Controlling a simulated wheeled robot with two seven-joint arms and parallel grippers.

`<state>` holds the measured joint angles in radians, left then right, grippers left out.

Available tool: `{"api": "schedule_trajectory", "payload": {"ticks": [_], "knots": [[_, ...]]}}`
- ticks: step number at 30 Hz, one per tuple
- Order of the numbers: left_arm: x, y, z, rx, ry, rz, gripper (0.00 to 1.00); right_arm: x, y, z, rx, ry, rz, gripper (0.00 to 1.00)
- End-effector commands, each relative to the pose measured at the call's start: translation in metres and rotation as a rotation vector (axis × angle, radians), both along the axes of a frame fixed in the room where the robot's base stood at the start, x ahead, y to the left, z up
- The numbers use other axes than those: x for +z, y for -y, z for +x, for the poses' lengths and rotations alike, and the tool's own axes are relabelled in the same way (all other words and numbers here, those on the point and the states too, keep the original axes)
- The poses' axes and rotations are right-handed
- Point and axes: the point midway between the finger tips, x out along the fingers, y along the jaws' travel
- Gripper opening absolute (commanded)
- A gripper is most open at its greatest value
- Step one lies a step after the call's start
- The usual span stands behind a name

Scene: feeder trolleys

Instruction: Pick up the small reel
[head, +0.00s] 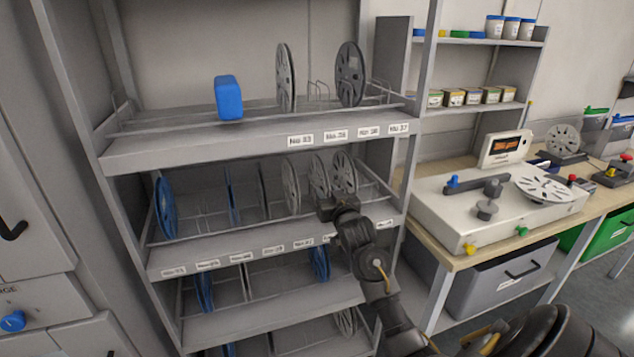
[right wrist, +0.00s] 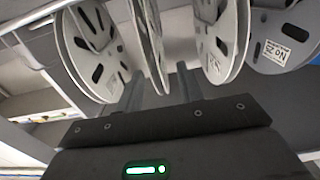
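Several grey reels stand upright on the middle shelf, among them a left one (head: 291,186), a middle one (head: 318,172) and a right one (head: 345,170). I cannot tell which is the small reel. My right gripper (head: 326,205) is in front of these reels, at the shelf's front. In the right wrist view, its two fingers (right wrist: 158,88) stand apart, with the lower rim of a thin grey reel (right wrist: 148,40) showing between them. I see no clear contact. Other reels (right wrist: 95,45) (right wrist: 222,40) flank the fingers. My left gripper is not in view.
The top shelf holds a blue block (head: 228,97) and two grey reels (head: 286,78) (head: 350,75). Blue reels (head: 165,207) stand left on the middle shelf. Wire dividers and a labelled shelf edge (head: 215,262) border the reels. A workbench device (head: 470,220) is at right.

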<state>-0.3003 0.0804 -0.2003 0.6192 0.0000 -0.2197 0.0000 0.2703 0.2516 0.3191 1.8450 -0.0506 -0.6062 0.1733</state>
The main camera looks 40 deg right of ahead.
Motion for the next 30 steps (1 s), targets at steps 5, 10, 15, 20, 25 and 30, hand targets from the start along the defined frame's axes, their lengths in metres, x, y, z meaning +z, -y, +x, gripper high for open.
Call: {"api": "schedule_trajectory", "payload": {"ticks": [5,10,15,20,25,30], "knots": [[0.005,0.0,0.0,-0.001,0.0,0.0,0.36,0.002,0.003,0.007,0.0,0.0,0.0,0.37],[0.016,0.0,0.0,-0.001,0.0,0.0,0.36,0.003,0.014,0.029,0.0,-0.001,0.001,0.37],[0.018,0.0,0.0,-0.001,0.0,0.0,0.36,0.0,0.02,0.045,0.0,-0.001,0.0,0.37],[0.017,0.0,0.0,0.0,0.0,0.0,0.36,-0.001,0.021,0.048,0.0,0.0,0.0,0.37],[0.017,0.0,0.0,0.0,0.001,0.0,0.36,-0.001,0.021,0.048,0.0,0.0,0.0,0.29],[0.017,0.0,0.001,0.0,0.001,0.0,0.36,-0.001,0.021,0.048,0.0,0.0,0.0,0.07]]}}
